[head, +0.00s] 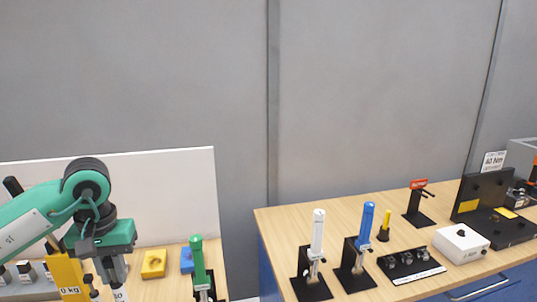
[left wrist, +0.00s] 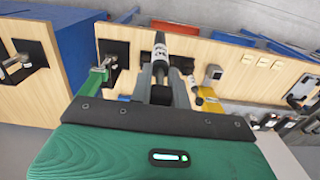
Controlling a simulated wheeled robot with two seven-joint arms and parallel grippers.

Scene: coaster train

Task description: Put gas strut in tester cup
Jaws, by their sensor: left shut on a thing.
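My left gripper (head: 112,272) points down over the left bench at the lower left of the head view. It is shut on a slim grey and dark cylinder, which looks like the gas strut. In the left wrist view the strut (left wrist: 161,46) stands out between the fingers of my left gripper (left wrist: 160,75). Its lower part is cut off by the head view's bottom edge. A black base shows behind the strut in the wrist view; I cannot tell whether it belongs to the tester cup. My right gripper is not in view.
A green-handled tool in a black stand (head: 197,262), a yellow block (head: 153,264) and a blue block (head: 187,260) are right of the gripper. A yellow labelled piece (head: 67,275) is close on its left. The right bench (head: 285,225) holds white and blue tools in stands.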

